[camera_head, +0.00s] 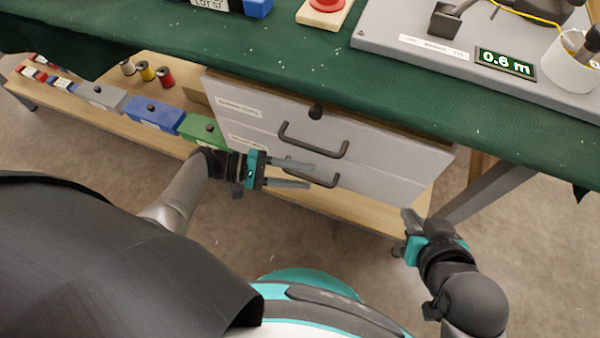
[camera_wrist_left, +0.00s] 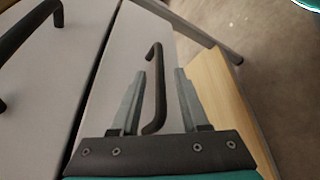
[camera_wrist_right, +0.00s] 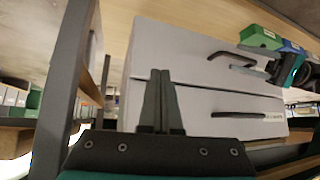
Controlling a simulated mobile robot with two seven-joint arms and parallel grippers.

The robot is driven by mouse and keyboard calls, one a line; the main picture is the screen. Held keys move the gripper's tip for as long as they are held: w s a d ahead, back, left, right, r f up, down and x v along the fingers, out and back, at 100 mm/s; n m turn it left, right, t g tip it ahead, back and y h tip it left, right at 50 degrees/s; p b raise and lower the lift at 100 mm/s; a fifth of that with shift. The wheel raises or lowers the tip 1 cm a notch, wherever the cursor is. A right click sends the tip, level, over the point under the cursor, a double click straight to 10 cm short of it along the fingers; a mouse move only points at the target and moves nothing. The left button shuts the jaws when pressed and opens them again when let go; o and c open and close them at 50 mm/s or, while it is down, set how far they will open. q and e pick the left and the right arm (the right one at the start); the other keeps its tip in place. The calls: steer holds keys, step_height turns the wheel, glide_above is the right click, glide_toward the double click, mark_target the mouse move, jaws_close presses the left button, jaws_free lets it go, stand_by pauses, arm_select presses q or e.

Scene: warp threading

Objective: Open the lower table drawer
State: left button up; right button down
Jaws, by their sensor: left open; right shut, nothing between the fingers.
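The grey drawer unit under the table has two stacked fronts, and the lower drawer (camera_head: 375,190) looks shut. Its dark bar handle (camera_head: 335,180) is partly hidden by my left gripper (camera_head: 311,176) in the head view. In the left wrist view, the lower handle (camera_wrist_left: 158,90) appears between the two open fingers of my left gripper (camera_wrist_left: 159,72); contact cannot be told. The right wrist view also shows the lower handle (camera_wrist_right: 235,60) beside my left gripper (camera_wrist_right: 275,65). My right gripper (camera_head: 408,215) is shut and empty, right of the drawers; its closed fingers (camera_wrist_right: 160,72) show in its wrist view.
The upper drawer handle (camera_head: 313,147) sits just above, with a dark round knob (camera_head: 316,111) over it. A wooden shelf (camera_head: 350,213) runs below the drawers. Blue (camera_head: 153,114) and green (camera_head: 203,130) bins stand left. A grey table leg (camera_head: 480,195) is at the right.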

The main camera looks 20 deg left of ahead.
arm_select(q)
steer(key=shift+c, duration=0.3)
jaws_close()
stand_by(1.1)
